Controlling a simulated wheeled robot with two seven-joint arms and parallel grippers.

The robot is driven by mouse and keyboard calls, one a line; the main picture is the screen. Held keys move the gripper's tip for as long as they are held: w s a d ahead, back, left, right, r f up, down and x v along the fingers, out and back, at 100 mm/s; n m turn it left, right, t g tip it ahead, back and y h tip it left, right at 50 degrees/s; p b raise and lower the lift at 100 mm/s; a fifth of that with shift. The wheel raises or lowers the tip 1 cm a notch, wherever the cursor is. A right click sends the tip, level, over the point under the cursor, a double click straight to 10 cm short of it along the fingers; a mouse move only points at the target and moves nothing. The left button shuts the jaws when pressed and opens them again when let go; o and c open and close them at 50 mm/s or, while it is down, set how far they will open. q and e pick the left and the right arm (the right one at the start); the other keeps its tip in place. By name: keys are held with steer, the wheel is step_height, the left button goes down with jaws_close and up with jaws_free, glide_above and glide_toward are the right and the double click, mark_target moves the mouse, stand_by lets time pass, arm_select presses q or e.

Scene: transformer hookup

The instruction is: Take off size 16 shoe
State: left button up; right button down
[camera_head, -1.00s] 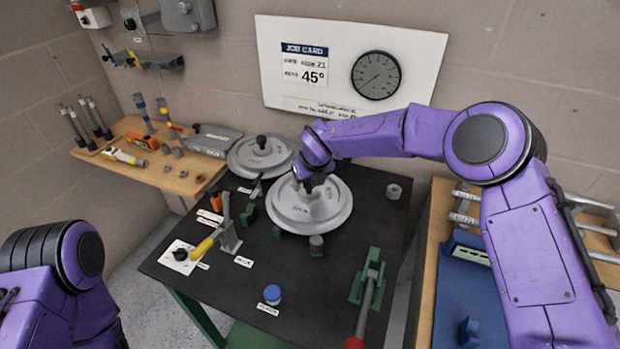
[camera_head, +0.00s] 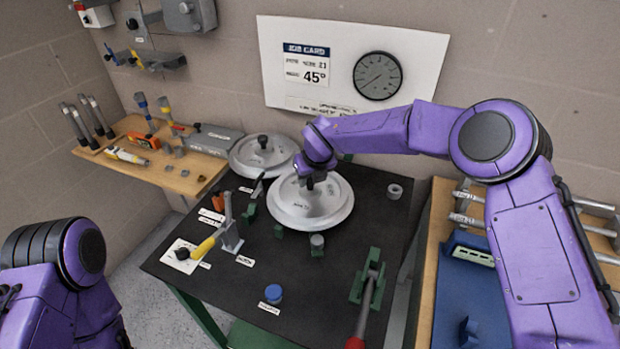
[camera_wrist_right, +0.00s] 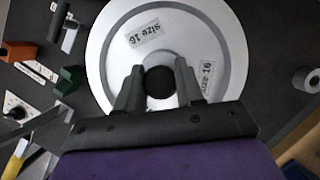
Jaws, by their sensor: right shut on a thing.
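The size 16 shoe is a round, light grey stepped disc (camera_head: 318,213) at the middle of the black bench. In the right wrist view the disc (camera_wrist_right: 222,30) carries two "size 16" labels and a dark knob (camera_wrist_right: 160,82) at its centre. My right gripper (camera_head: 318,180) is above the disc, its fingers shut around the knob; it also shows in the right wrist view (camera_wrist_right: 160,88). I cannot tell whether the disc is clear of its seat. My left arm is at the lower left, and its gripper is out of frame.
A second grey disc with a black knob (camera_head: 262,153) lies behind to the left. Green blocks (camera_head: 249,212) stand close around the front disc. A yellow-handled lever (camera_head: 204,247), a blue cap (camera_head: 273,293) and a red-handled clamp (camera_head: 367,286) are on the bench. The front middle is mostly clear.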

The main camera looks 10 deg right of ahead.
steer(key=shift+r, duration=0.35)
steer(key=shift+r+p, duration=0.35)
steer(key=shift+r+p, duration=0.3)
steer(key=shift+r, duration=0.2)
steer(key=shift+r+p, duration=1.65)
steer(key=shift+r, duration=0.9)
